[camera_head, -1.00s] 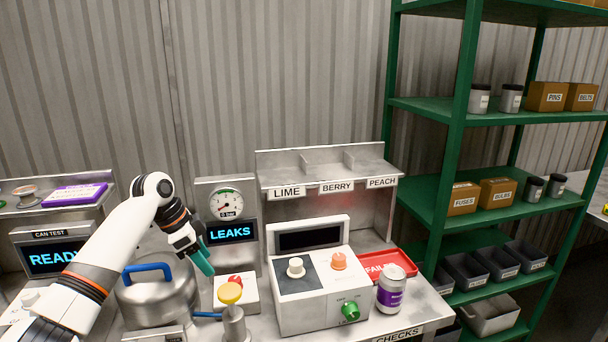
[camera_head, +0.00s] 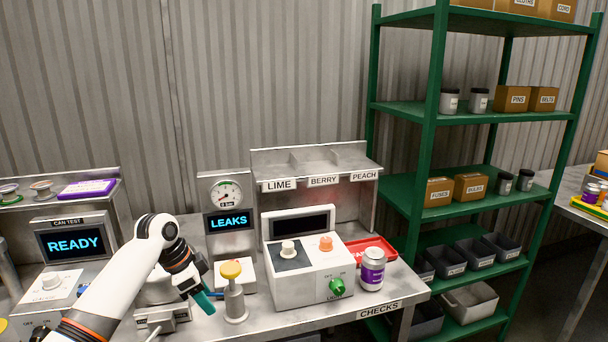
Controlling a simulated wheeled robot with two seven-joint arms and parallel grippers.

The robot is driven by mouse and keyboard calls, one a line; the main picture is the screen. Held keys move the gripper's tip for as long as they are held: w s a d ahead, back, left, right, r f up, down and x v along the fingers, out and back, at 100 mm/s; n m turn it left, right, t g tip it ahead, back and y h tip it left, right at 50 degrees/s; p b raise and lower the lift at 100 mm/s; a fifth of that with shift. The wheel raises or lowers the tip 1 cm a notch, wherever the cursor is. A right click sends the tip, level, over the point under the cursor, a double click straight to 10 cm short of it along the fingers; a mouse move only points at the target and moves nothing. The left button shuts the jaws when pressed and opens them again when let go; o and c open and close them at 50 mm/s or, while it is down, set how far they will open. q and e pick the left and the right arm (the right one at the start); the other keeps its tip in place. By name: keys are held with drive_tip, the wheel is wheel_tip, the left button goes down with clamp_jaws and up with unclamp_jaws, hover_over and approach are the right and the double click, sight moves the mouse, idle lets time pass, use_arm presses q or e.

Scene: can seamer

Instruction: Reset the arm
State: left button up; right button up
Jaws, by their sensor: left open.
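My left arm comes in from the lower left. My left gripper (camera_head: 203,298) is open and empty, with its teal fingers pointing down over the bench, just left of the yellow-topped post (camera_head: 235,292). The arm covers most of the metal pot behind it. My right gripper is not in view.
The bench holds a READY can tester (camera_head: 74,244), a LEAKS gauge unit (camera_head: 229,222), a white control box (camera_head: 307,269) and a purple-labelled can (camera_head: 372,270) by a red tray (camera_head: 366,248). A green shelf (camera_head: 427,110) stands right. Another table (camera_head: 575,190) stands far right.

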use_arm(q)
drive_tip(key=s+d+f+n, duration=0.2)
drive_tip(key=s+d+f, duration=0.2)
drive_tip(key=s+f, duration=0.5)
drive_tip(key=s+d+f+n, duration=0.1)
drive_tip(key=s+d+f, duration=0.2)
drive_tip(key=s+f, duration=0.55)
drive_tip(key=s+a+r+n+t+y, duration=0.1)
drive_tip(key=s+a+n+y, duration=0.2)
drive_tip(key=s, duration=0.8)
drive_tip(key=s+a+n+t, duration=0.15)
drive_tip(key=s+n, duration=0.35)
drive_tip(key=s, duration=0.6)
wheel_tip(320, 180, down, 26)
drive_tip(key=s+g, duration=0.1)
drive_tip(key=g, duration=0.1)
drive_tip(key=s+a+f, duration=0.2)
drive_tip(key=s+f, duration=0.6)
drive_tip(key=s+a+f+g, duration=0.1)
drive_tip(key=s+f, duration=0.7)
drive_tip(key=shift+s+a+m+y, duration=0.3)
drive_tip(key=shift+a, duration=0.1)
